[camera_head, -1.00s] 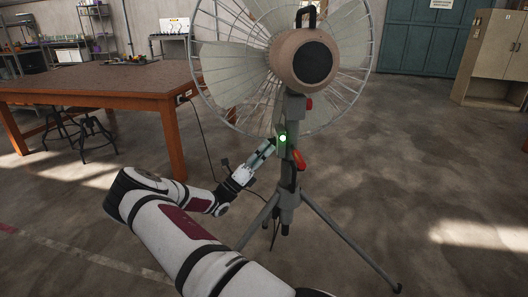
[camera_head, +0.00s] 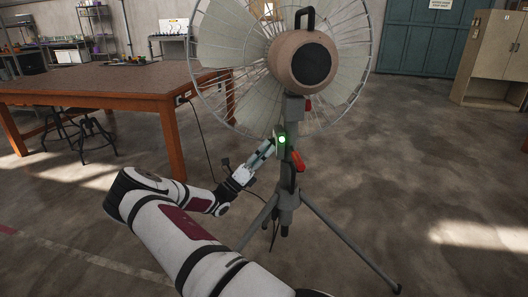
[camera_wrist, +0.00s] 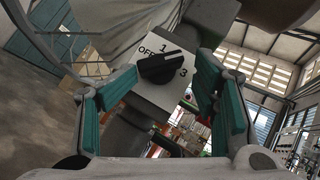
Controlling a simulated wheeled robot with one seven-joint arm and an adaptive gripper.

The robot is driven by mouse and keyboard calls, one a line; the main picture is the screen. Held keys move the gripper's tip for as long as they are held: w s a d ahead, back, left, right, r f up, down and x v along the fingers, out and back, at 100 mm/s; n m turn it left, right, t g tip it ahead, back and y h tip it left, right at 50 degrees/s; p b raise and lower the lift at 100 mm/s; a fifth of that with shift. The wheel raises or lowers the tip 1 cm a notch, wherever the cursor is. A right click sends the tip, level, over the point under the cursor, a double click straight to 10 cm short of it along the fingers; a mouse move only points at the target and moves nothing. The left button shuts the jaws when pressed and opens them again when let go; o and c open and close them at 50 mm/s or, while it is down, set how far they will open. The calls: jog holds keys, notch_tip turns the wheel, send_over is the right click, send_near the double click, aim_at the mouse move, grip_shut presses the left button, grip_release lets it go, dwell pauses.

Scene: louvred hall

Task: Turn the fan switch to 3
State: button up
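The fan (camera_head: 300,62) stands on a tripod, seen from behind in the head view. Its post carries a lit green lamp (camera_head: 282,139). In the wrist view a pale switch plate (camera_wrist: 150,93) reads OFF, 1 and 3, and I make out no 2. A black rotary knob (camera_wrist: 162,68) sits on the plate; I cannot tell for sure which mark it points to. My gripper (camera_wrist: 166,76) is open, with one teal-padded finger on each side of the knob and visible gaps between. In the head view my gripper (camera_head: 264,152) is at the left of the post.
A brown-topped table (camera_head: 110,84) stands at the left, with dark stools (camera_head: 88,130) under and beside it. A cable hangs from the table's side. Tripod legs (camera_head: 345,240) spread over the floor. A beige cabinet (camera_head: 495,60) stands far right. The floor on the right is clear.

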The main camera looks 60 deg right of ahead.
jog(key=shift+w+a+r, duration=0.1)
jog(key=shift+w+r, duration=0.25)
jog(key=s+a+r+b+v, duration=0.1)
jog(key=s+a+b+v, duration=0.1)
jog(key=v, duration=1.3)
jog(key=shift+s+a+b, duration=0.2)
jog(key=shift+b, duration=0.45)
dwell(0.5)
jog(key=shift+f, duration=0.1)
jog(key=v, duration=1.2)
jog(key=shift+c, duration=0.3)
